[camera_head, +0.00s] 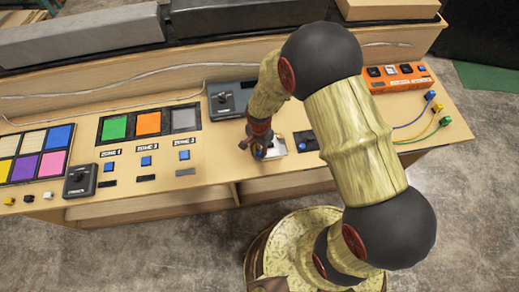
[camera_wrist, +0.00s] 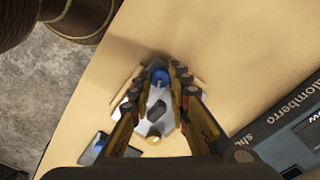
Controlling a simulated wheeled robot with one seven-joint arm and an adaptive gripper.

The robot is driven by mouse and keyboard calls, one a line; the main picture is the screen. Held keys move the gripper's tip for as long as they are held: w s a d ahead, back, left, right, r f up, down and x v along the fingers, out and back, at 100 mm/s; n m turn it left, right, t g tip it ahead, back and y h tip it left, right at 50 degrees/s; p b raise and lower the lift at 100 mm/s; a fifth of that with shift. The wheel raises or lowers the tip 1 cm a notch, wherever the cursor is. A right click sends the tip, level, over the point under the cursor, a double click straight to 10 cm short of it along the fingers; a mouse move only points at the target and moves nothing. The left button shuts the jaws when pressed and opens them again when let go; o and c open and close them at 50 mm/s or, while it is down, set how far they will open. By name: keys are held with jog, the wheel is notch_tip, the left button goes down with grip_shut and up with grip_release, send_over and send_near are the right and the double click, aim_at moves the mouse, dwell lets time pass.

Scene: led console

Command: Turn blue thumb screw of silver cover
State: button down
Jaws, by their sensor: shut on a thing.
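The silver cover (camera_wrist: 158,105) lies flat on the wooden table under my gripper (camera_wrist: 163,76) in the wrist view. The blue thumb screw (camera_wrist: 159,76) stands at the cover's far end, between my two fingertips, which are closed in on it. A brass-coloured screw (camera_wrist: 153,139) sits at the cover's near end, and a dark part lies in its middle. In the head view my gripper (camera_head: 262,147) points down over the silver cover (camera_head: 276,149) and hides most of it; the blue screw is only partly visible there.
A dark panel with a blue button (camera_head: 306,141) lies right of the cover. A dark control box (camera_head: 231,98) stands behind it. An orange panel (camera_head: 397,77) and coloured cables (camera_head: 432,122) are at the right. Colour tiles (camera_head: 149,122) and a knob box (camera_head: 80,181) are at the left.

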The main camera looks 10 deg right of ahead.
jog(key=n+p, duration=0.1)
jog(key=n, duration=0.3)
jog(key=shift+n, duration=0.4)
jog(key=n, duration=0.3)
jog(key=shift+n, duration=0.3)
jog(key=n+p, duration=0.1)
jog(key=n, duration=0.7)
jog(key=shift+s, duration=0.1)
jog(key=n, duration=0.3)
jog(key=shift+f+n+p, duration=0.1)
jog(key=shift+n+p, duration=0.3)
jog(key=n, duration=0.3)
jog(key=shift+n, duration=0.3)
jog(key=n, duration=0.3)
jog(key=shift+n, duration=0.3)
jog(key=shift+n+p, duration=0.35)
jog(key=shift+n, duration=1.25)
jog(key=shift+s+n, duration=0.1)
jog(key=shift+n, duration=0.2)
